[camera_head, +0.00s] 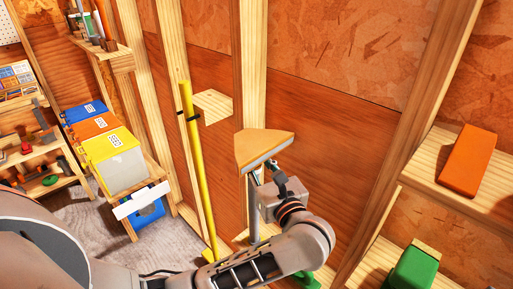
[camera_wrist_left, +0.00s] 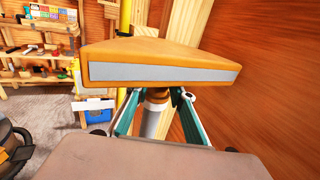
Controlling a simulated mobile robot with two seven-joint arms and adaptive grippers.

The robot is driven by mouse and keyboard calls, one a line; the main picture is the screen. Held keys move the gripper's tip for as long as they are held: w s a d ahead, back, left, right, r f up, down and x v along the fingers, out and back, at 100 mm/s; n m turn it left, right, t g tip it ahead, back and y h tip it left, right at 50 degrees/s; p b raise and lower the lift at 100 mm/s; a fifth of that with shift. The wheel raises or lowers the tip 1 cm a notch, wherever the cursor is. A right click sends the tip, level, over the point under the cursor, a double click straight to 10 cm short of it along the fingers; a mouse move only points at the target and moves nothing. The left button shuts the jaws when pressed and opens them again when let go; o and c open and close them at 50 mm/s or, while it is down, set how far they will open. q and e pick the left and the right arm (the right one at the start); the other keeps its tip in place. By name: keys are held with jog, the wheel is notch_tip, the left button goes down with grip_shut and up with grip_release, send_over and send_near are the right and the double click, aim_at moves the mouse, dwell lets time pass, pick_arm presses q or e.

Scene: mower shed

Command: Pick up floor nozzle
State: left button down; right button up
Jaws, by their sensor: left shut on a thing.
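The floor nozzle (camera_head: 262,146) is an orange, wedge-shaped head, wide end up, with a grey strip along its edge. In the left wrist view the nozzle (camera_wrist_left: 160,55) fills the top middle, with a grey and brown neck below it. My left gripper (camera_head: 259,178) is shut on this neck, just under the head. Its teal fingers (camera_wrist_left: 153,100) stand on both sides of the neck in the wrist view. My right gripper is not in view.
A yellow pole (camera_head: 196,170) stands upright against the wall studs to the left. Blue, orange and yellow bins (camera_head: 121,170) stand farther left. Shelves at right hold an orange block (camera_head: 467,160) and a green object (camera_head: 413,268). The plywood wall is close behind the nozzle.

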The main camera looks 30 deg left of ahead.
aim_at(256, 145)
pick_arm(q)
jog(key=shift+r, duration=0.1)
jog(key=shift+s+r, duration=0.2)
jog(key=shift+r, duration=0.3)
notch_tip(256, 145, up, 6)
jog(key=shift+f+b, duration=0.2)
jog(key=shift+b, duration=0.2)
pick_arm(e)
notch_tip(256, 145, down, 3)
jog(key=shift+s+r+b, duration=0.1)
jog(key=shift+b, duration=0.75)
pick_arm(q)
jog(key=s+a+p, duration=0.3)
jog(key=s, duration=0.6)
jog(key=s+a+p, duration=0.3)
jog(key=s, duration=0.6)
jog(key=shift+s+a+r, duration=0.15)
jog(key=shift+s+a, duration=0.1)
jog(key=shift+a, duration=0.05)
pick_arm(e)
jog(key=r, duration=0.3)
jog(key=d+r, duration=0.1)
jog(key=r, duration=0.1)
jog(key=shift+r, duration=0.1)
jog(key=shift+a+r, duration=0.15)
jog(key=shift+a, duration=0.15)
